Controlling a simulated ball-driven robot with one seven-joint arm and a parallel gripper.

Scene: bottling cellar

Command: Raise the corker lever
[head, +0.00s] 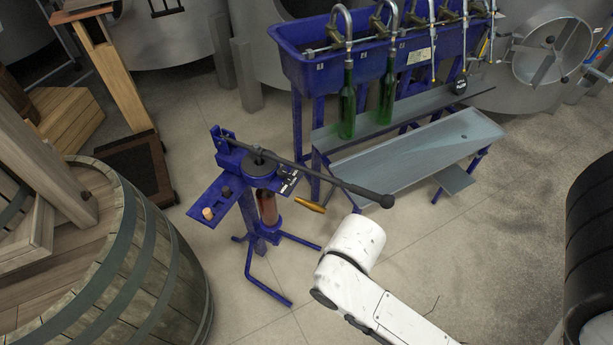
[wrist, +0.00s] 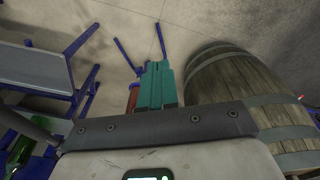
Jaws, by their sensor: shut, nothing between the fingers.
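The blue corker (head: 250,190) stands on splayed legs left of centre in the head view. Its black lever (head: 325,176) runs from the corker's top to a thick knob at the right, sloping down towards that end. A brown bottle (head: 268,208) is upright in the corker. In the wrist view, my gripper (wrist: 158,66) shows teal fingers pressed together with nothing between them. The corker's blue legs (wrist: 88,85) and a reddish part beside the fingers show there, partly hidden. In the head view the fingers are hidden behind my white wrist, which is below the lever knob, apart from it in the picture.
A blue filling bench (head: 370,60) with green bottles and a metal tray (head: 410,155) stands behind the corker. A large barrel (head: 125,265) is at the left, also in the wrist view (wrist: 240,85). A dark barrel (head: 590,240) is at the right. Floor between is clear.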

